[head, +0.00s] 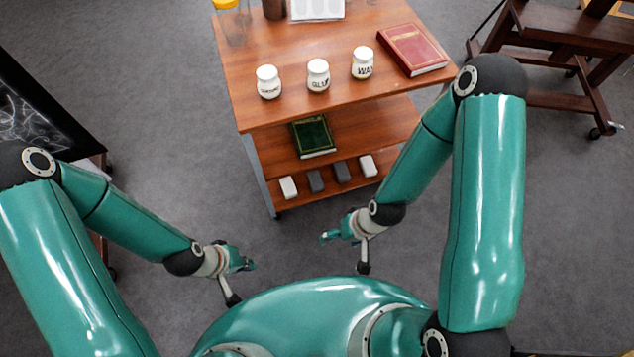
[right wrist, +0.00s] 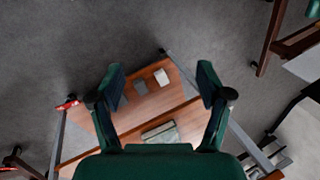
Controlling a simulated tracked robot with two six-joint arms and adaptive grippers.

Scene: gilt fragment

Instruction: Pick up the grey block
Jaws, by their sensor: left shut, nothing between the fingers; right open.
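Two dark grey blocks stand side by side on the lowest shelf of the wooden cart, one left (head: 315,181) and one right (head: 342,171), between two white blocks. In the right wrist view one grey block (right wrist: 140,87) shows between the fingers, and another is partly hidden beside the left finger. My right gripper (head: 327,237) is open and empty, in front of the cart and apart from the blocks; its spread fingers show in the right wrist view (right wrist: 160,80). My left gripper (head: 250,265) is shut and empty, low at the left, away from the cart.
White blocks (head: 288,187) (head: 368,166) flank the grey ones. A green book (head: 313,136) lies behind them on a shelf. The cart's top (head: 290,50) overhangs, holding white jars (head: 318,75) and a red book (head: 412,50). The floor before the cart is clear.

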